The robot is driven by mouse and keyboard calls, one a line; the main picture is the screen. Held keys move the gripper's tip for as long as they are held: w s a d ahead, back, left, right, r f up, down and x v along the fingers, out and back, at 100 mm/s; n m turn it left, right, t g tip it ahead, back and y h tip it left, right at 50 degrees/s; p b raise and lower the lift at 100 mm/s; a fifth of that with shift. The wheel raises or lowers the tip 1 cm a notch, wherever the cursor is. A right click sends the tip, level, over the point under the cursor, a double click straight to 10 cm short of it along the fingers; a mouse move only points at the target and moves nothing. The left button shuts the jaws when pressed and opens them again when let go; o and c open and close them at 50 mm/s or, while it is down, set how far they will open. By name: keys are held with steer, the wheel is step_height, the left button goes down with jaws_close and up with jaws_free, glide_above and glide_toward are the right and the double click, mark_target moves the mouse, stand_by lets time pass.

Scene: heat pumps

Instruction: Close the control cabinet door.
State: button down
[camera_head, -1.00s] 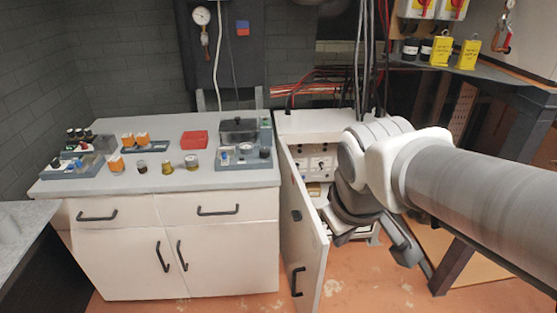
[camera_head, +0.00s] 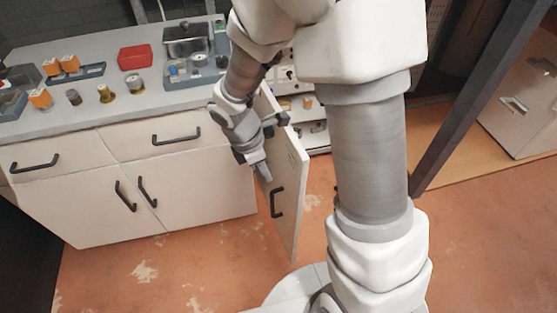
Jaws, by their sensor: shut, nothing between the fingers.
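The control cabinet door (camera_head: 289,213) is a pale panel with a dark bar handle (camera_head: 277,202) on its outer face. It stands open, swung out toward me. Part of the control cabinet's interior (camera_head: 308,104) shows behind it, with shelves and small parts; my arm hides much of the rest. My gripper (camera_head: 264,173) is shut and empty. It points down by the outer, left side of the door, above the handle. I cannot tell whether it touches the door.
A pale counter (camera_head: 109,121) with drawers and doors stands left of the open door, with jars, orange blocks and a red box (camera_head: 135,57) on top. A dark table leg (camera_head: 478,95) stands at the right. The orange floor (camera_head: 160,275) in front is clear.

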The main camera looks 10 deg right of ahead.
steer(key=d+f+b, duration=0.3)
steer(key=d+f, duration=0.3)
steer(key=f, duration=0.3)
steer(key=shift+w+d+f+b, duration=0.2)
steer(key=shift+w+f+b, duration=0.1)
steer(key=shift+b, duration=0.1)
steer(key=shift+d, duration=0.1)
